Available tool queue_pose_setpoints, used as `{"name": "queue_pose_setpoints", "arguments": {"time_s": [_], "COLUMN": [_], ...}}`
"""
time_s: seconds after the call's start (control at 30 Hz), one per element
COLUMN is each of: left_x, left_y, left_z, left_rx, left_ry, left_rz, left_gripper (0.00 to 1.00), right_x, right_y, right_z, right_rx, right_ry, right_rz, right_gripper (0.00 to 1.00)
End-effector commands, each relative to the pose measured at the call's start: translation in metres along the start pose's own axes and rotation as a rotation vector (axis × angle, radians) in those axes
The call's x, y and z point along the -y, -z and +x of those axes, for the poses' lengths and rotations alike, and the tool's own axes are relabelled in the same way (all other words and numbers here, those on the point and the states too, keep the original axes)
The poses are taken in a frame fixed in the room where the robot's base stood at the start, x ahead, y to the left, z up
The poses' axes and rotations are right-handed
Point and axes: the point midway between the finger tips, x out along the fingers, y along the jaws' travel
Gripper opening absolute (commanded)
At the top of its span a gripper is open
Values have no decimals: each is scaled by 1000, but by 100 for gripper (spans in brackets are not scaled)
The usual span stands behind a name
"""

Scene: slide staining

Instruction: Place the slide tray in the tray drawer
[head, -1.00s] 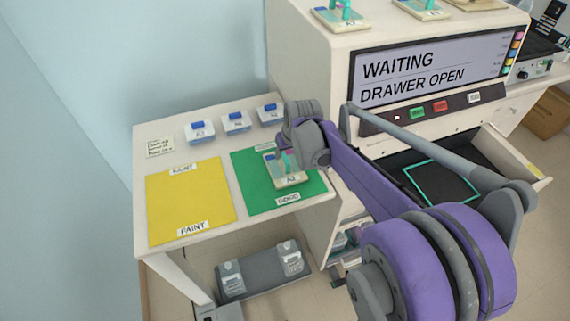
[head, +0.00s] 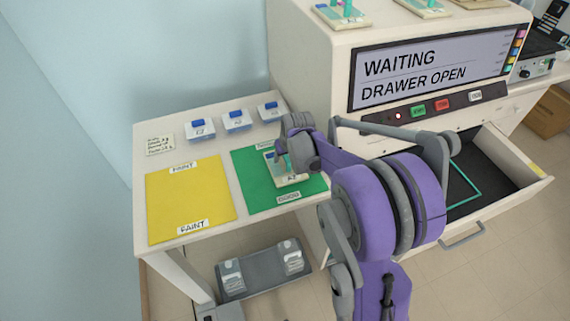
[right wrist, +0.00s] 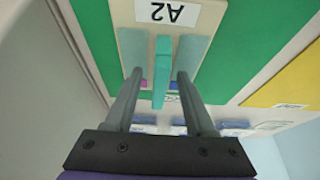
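The slide tray (head: 292,181), a pale plate labelled A2 with an upright teal handle, lies on the green mat (head: 247,193) on the side table. My right gripper (head: 284,158) is over it and hides part of it in the head view. In the right wrist view, the gripper (right wrist: 160,80) is open, with a finger on each side of the teal handle (right wrist: 162,68) and a gap on both sides. The tray drawer (head: 501,212) is pulled out of the machine, with a teal outline on its dark floor; my arm hides its left part. My left gripper is not in view.
The white machine (head: 312,75) reads "WAITING, DRAWER OPEN" and carries more trays on top. A yellow mat (head: 190,200) labelled FAINT lies left of the green one. Several blue-lidded boxes (head: 236,121) stand behind. A grey rack (head: 262,268) is below the table.

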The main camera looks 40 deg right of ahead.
Motion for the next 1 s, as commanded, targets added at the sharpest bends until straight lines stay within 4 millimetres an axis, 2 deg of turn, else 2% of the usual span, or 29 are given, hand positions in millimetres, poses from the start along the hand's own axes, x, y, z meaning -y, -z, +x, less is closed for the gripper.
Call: {"name": "queue_pose_setpoints", "arguments": {"time_s": [0.03,0.3,0.8,0.87,1.0], "left_x": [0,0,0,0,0], "left_y": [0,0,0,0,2], "left_z": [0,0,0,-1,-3], "left_rx": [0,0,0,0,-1], "left_ry": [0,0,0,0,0], "left_rz": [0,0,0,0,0], "left_gripper": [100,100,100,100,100], "right_x": [0,0,0,0,0], "right_y": [0,0,1,3,11], "right_z": [0,0,-2,-7,-28], "right_rx": [0,0,-1,-1,-1], "right_ry": [0,0,0,0,0], "right_rz": [0,0,0,0,0], "right_gripper": [46,0,0,0,0]}}
